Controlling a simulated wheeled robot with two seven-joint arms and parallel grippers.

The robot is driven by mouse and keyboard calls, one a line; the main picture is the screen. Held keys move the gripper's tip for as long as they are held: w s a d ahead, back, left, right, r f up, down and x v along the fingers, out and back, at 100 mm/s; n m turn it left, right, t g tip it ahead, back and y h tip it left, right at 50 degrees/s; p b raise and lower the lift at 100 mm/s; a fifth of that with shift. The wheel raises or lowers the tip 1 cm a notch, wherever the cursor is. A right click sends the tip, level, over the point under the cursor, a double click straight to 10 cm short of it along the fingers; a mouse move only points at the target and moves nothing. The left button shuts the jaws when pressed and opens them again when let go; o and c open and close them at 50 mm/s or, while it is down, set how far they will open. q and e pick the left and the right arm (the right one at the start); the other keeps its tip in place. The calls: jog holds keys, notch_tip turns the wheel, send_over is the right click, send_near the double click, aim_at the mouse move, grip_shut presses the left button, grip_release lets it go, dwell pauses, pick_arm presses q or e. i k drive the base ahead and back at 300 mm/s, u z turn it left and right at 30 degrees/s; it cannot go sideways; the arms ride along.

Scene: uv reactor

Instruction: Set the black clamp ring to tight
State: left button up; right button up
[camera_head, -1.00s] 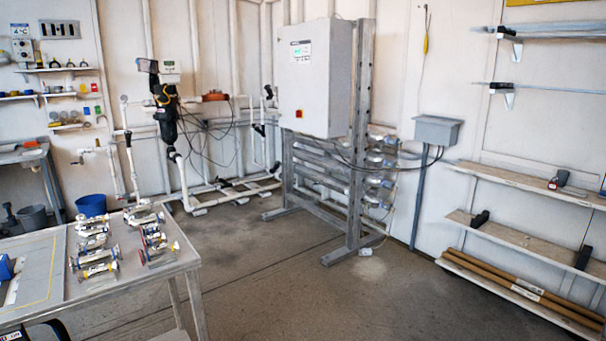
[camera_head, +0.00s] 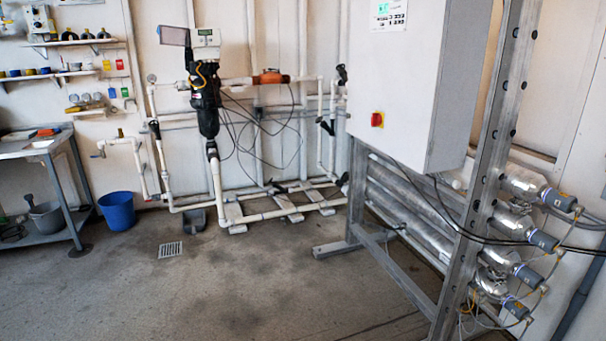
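I cannot make out a black clamp ring for certain. Silver reactor tubes (camera_head: 410,212) lie stacked in the metal frame (camera_head: 475,190) below the cabinet at the right. Their near ends carry grey caps (camera_head: 542,240) with cables and shiny metal end sections (camera_head: 520,182); any ring there is too small to tell. Neither of my grippers shows in the head view.
A white cabinet (camera_head: 405,85) with a red switch (camera_head: 377,119) hangs on the frame. White pipes and a black device (camera_head: 207,100) stand along the back wall. A blue bucket (camera_head: 117,210) and a grey bench (camera_head: 40,150) are at the left. The middle floor is clear.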

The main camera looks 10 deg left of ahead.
aim_at(199, 104)
jog(key=u, duration=0.95)
jog(key=i, duration=2.45)
jog(key=u, duration=0.15)
jog(key=i, duration=2.7)
jog(key=z, duration=0.2)
